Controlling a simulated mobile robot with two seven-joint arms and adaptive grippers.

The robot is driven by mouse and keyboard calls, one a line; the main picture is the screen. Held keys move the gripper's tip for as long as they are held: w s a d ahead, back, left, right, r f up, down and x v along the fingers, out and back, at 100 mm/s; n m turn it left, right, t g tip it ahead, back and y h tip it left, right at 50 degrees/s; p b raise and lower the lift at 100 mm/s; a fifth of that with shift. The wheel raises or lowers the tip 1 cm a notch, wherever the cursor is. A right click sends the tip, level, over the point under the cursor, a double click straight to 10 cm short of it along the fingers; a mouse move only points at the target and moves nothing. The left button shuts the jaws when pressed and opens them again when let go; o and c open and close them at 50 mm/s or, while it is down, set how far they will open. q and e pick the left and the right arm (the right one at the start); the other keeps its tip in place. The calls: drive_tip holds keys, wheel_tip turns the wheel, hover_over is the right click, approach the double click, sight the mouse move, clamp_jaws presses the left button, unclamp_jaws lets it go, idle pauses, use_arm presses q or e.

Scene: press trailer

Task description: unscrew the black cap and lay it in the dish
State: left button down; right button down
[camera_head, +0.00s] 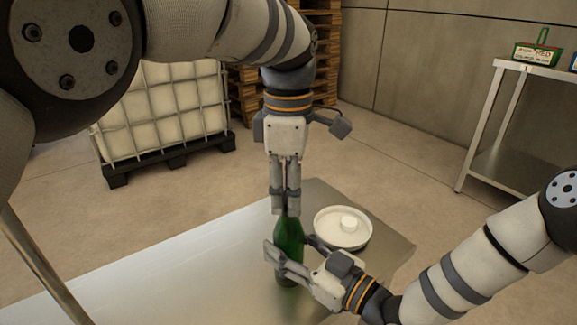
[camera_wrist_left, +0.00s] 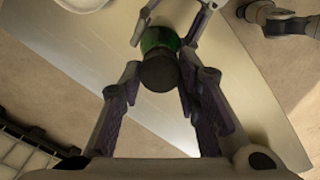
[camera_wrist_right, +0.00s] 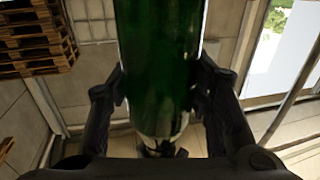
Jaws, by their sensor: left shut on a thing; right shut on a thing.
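A green bottle (camera_head: 289,232) stands upright on the metal table; it fills the middle of the right wrist view (camera_wrist_right: 160,65). The black cap (camera_wrist_left: 159,73) is on top of the bottle's neck in the left wrist view; in the head view it is hidden by fingers. My left gripper (camera_head: 286,208) points straight down over the bottle and is shut on the cap. My right gripper (camera_head: 288,250) comes from the right and is shut around the bottle's body. The white round dish (camera_head: 343,244) lies just right of the bottle.
The metal table (camera_head: 180,275) is bare on the left. A side table (camera_head: 497,170) with a green container (camera_head: 537,54) stands at the far right. A white caged tank (camera_head: 165,115) and pallets stand behind.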

use_arm(q)
drive_tip(key=shift+r, duration=0.15)
drive_tip(key=shift+r, duration=0.95)
drive_tip(key=shift+r, duration=2)
use_arm(e)
drive_tip(key=c, duration=0.7)
unclamp_jaws()
drive_tip(key=shift+c, duration=0.2)
